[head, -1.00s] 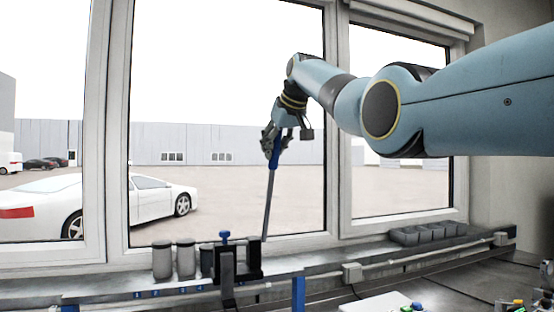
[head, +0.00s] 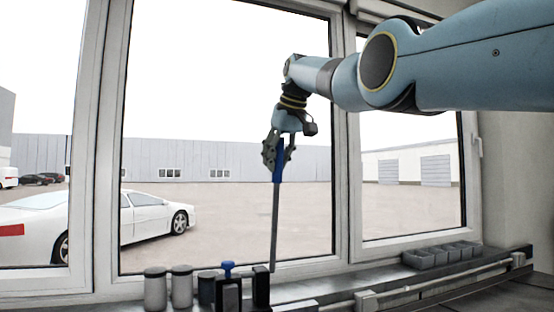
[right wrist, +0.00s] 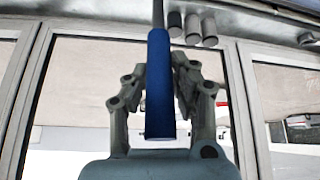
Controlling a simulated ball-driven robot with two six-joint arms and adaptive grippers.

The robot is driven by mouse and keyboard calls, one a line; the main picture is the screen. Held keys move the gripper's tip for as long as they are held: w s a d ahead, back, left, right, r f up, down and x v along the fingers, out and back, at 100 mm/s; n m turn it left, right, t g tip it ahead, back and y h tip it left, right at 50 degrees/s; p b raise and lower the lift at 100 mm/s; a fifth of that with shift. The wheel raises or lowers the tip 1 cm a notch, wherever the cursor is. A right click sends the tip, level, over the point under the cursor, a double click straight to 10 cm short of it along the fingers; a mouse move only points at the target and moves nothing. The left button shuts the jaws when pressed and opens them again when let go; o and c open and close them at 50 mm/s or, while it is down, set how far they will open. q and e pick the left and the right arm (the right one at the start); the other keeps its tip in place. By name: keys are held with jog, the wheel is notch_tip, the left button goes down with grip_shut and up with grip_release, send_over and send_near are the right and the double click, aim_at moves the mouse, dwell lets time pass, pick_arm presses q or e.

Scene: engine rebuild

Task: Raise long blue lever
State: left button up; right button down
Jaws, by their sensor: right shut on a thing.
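The long lever has a blue handle (head: 280,160) and a thin grey rod (head: 275,225). In the head view it stands nearly upright, its lower end beside a black bracket (head: 229,294) with a blue knob (head: 228,266). My right gripper (head: 278,158) is shut on the blue handle at the top of the lever. In the right wrist view the blue handle (right wrist: 160,85) lies between the two fingers (right wrist: 158,82), with the rod running away to the top edge. My left gripper is not in view.
Grey cylinders (head: 181,286) stand on the sill left of the bracket. A row of grey bins (head: 442,255) sits on the sill at the right. The window frame (head: 344,150) is behind my right arm. The space around the raised lever is clear.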

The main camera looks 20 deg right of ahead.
jog(key=c, duration=1.4)
grip_release()
jog(key=shift+c, duration=0.2)
jog(key=o, duration=0.4)
jog(key=shift+w+f, duration=0.15)
jog(key=shift+w, duration=0.15)
jog(key=shift+c, duration=0.2)
jog(key=shift+s, duration=0.15)
jog(key=shift+v, duration=0.8)
jog(key=v, duration=1)
